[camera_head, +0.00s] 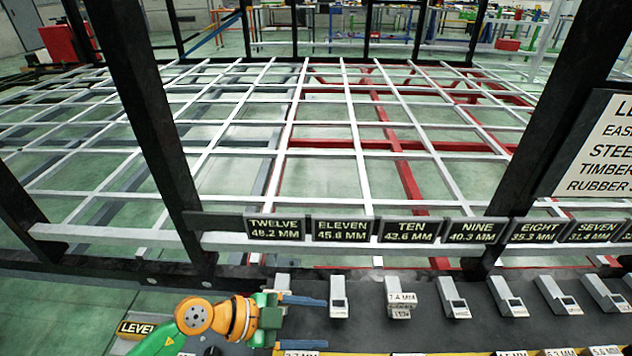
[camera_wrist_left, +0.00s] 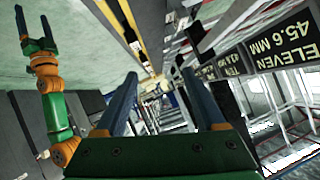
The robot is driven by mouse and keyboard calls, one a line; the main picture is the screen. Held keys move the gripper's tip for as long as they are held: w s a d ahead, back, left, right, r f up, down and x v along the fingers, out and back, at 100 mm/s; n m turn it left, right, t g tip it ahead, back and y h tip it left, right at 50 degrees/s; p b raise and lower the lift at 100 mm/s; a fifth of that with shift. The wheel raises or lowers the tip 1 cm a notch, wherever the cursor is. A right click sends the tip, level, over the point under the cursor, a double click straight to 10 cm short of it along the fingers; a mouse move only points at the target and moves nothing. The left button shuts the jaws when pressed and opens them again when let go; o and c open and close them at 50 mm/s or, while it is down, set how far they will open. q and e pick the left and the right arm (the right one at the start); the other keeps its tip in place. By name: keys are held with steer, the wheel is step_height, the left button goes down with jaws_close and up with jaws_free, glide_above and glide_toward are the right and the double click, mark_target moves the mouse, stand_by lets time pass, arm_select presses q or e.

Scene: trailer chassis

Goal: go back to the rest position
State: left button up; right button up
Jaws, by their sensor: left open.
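My left gripper (camera_head: 322,322) comes in from the lower left of the head view, over the dark shelf. Its two blue fingers point right and stand apart, with nothing seen between them. In the left wrist view its fingers (camera_wrist_left: 163,90) are also spread and empty. My other arm shows at the left of the wrist view, green and orange, and its right gripper (camera_wrist_left: 32,16) has its dark fingers apart and empty. The right gripper is not seen in the head view.
A dark shelf (camera_head: 235,290) carries a row of grey blocks (camera_head: 339,296). Behind it runs a rail of labels such as the ELEVEN sign (camera_head: 342,230). Dark posts (camera_head: 150,120) stand in front of a white and red chassis frame (camera_head: 350,110). A sign board (camera_head: 600,150) hangs at right.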

arm_select(q)
steer(key=w+r+n+t+h, duration=0.2)
steer(key=w+r+n+t, duration=0.1)
steer(key=r+t, duration=0.3)
steer(key=w+r+n+t+h, duration=0.2)
steer(key=r+n+t, duration=0.15)
steer(key=r, duration=0.35)
steer(key=w+a+f+n+t+y, duration=0.25)
steer(key=a+n+t+y, duration=0.35)
steer(key=a+n+y, duration=0.7)
steer(key=s+a+f+g+y, duration=0.45)
steer(key=s+f+g, duration=0.4)
steer(key=f, duration=0.45)
steer(key=s+d+f+m+g+h, duration=0.15)
steer(key=s+f+g, duration=0.5)
steer(key=s, duration=0.65)
step_height(320, 180, down, 16)
steer(key=s, duration=0.2)
steer(key=s+a+f+g, duration=0.2)
steer(key=s+f, duration=0.8)
steer(key=s, duration=0.2)
step_height(320, 180, up, 16)
steer(key=p, duration=1.5)
steer(key=shift+a+f, duration=0.15)
steer(key=shift+f, duration=0.05)
